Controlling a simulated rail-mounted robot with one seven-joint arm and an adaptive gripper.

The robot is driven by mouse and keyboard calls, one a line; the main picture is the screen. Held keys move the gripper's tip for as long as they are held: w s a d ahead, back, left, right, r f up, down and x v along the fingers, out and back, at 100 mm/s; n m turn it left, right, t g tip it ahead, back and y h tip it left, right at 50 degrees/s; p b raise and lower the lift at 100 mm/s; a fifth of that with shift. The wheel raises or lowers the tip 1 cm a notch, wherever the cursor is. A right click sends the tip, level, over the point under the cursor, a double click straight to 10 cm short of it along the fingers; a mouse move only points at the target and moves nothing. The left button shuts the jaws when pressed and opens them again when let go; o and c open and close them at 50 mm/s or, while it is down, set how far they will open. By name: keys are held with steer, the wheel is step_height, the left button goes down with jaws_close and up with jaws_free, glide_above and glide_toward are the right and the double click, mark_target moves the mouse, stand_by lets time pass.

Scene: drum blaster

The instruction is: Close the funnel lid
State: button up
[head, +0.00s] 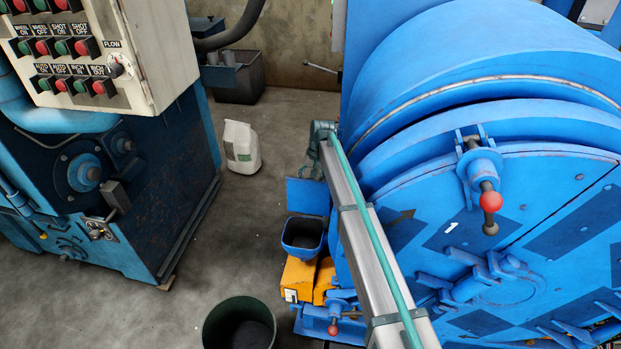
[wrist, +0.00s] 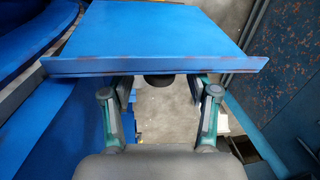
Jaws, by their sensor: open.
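The funnel (head: 303,236) is a blue square hopper with a dark interior, low beside the big drum in the head view. Its top is uncovered. The funnel lid (head: 308,196) is a flat blue plate standing open behind the funnel. In the wrist view the lid (wrist: 155,38) spans the upper middle, with a worn, rusty near edge. My gripper (wrist: 162,88) is open, its two fingers spread below that edge; the tips are partly hidden by the lid, and I cannot tell whether they touch it. In the head view my gripper (head: 318,165) is small, just behind the lid.
The large blue drum machine (head: 490,130) fills the right side, close to my arm. A dark bucket (head: 239,325) stands in front of the funnel. A control cabinet (head: 95,50) is at left. Floor between is clear.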

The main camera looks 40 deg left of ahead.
steer(key=shift+f, duration=0.2)
jaws_close()
stand_by(0.3)
steer(key=shift+d, duration=0.1)
